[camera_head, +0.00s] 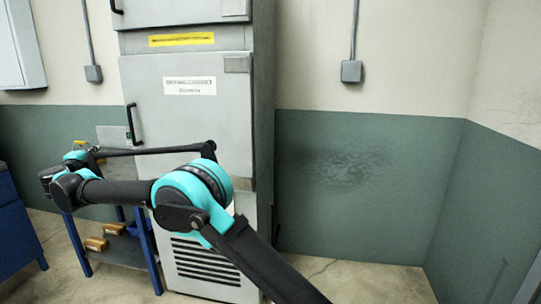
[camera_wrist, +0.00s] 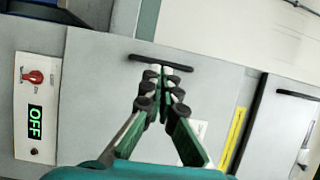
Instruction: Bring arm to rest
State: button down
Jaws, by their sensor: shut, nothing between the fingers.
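My gripper (camera_wrist: 160,72) shows in the wrist view with its green and black fingers together and nothing between them. Its tips point at the grey cabinet and overlap the dark door handle (camera_wrist: 161,63) in the picture. I cannot tell the gap between them. In the head view my teal and black arm (camera_head: 125,192) is bent, with its elbow in front of the cabinet and its forearm reaching left. The gripper is hard to make out there.
The tall grey cabinet (camera_head: 180,75) has a black handle (camera_head: 131,124) and a yellow label (camera_head: 181,39). A panel (camera_wrist: 37,108) with a red knob reads OFF. A blue-framed table (camera_head: 153,258) with yellowish blocks stands behind my arm. Floor at right is clear.

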jog(key=w+d+r+n+y, duration=0.35)
jog(key=w+d, duration=0.25)
jog(key=d, duration=0.3)
jog(key=w+d+r+n+y, duration=0.2)
jog(key=w+d+r+n, duration=0.25)
jog(key=d, duration=0.35)
jog(key=d+f+n+g+y, duration=0.1)
jog(key=d+f+n+g, duration=0.15)
jog(key=d, duration=0.65)
jog(key=d+f+n+g, duration=0.1)
jog(key=d+f+n, duration=0.2)
jog(key=d, duration=0.6)
jog(key=s+d+f+n+g+h, duration=0.1)
jog(key=s+d+f+g+h, duration=0.15)
jog(key=s+d+f, duration=0.85)
jog(key=s+d+f+n+g+h, duration=0.1)
jog(key=s+d+f+g+h, duration=0.3)
jog(key=d, duration=1)
jog(key=s+d+f+n+g+h, duration=0.1)
jog(key=s+d+f, duration=0.8)
jog(key=d+f, duration=0.3)
jog(key=s+d+f+g+h, duration=0.1)
jog(key=s+d+f, duration=0.2)
jog(key=s+d, duration=0.2)
jog(key=s+d+f+m+g+h, duration=0.1)
jog(key=s+d+f, duration=0.3)
jog(key=s, duration=0.5)
jog(key=shift+s+d+g+h, duration=0.3)
jog(key=shift+d+h, duration=0.2)
jog(key=shift+d, duration=0.35)
